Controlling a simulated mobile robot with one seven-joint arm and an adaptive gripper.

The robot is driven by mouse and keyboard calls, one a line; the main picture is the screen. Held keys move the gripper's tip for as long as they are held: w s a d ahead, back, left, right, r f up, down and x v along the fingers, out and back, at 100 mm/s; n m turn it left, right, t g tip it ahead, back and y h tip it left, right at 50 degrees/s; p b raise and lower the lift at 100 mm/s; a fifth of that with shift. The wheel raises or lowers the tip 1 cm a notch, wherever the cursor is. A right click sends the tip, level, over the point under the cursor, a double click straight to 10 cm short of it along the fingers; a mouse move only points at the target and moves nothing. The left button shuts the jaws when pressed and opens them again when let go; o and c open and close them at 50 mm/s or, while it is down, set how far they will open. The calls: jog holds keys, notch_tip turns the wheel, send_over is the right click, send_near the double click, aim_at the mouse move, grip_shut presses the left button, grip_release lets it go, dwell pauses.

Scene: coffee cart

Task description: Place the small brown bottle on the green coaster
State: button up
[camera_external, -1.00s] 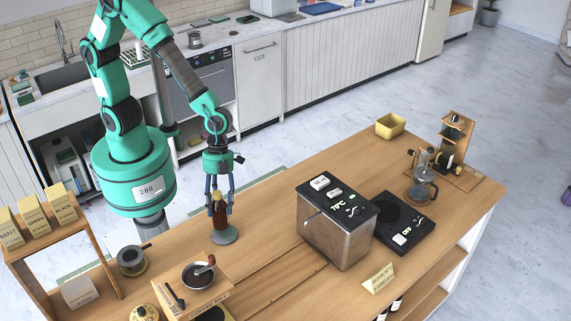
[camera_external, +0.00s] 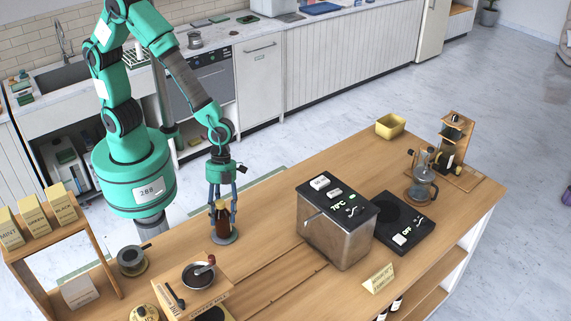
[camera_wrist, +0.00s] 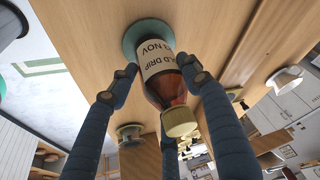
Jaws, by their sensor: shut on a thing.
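The small brown bottle (camera_external: 222,226) stands upright at the green coaster (camera_external: 226,239) near the edge of the wooden cart top. In the wrist view the bottle (camera_wrist: 165,80), with a white label and tan cap, has its base over the green coaster (camera_wrist: 138,34). Whether its base touches the coaster is hard to tell. My gripper (camera_external: 222,205) comes down from above with its fingers around the bottle. In the wrist view my gripper (camera_wrist: 160,82) is shut on the bottle, with blue fingers at both sides.
A metal machine (camera_external: 335,232) stands to the right, beside a black hot plate (camera_external: 403,222). A yellow container (camera_external: 390,126) sits farther back. Bare wood lies around the coaster.

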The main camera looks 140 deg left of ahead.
jog(key=shift+f, duration=0.1)
jog(key=o, duration=1.6)
jog(key=shift+c, duration=0.2)
jog(key=p+v, duration=0.1)
jog(key=v, duration=1.1)
jog(key=shift+p, duration=0.3)
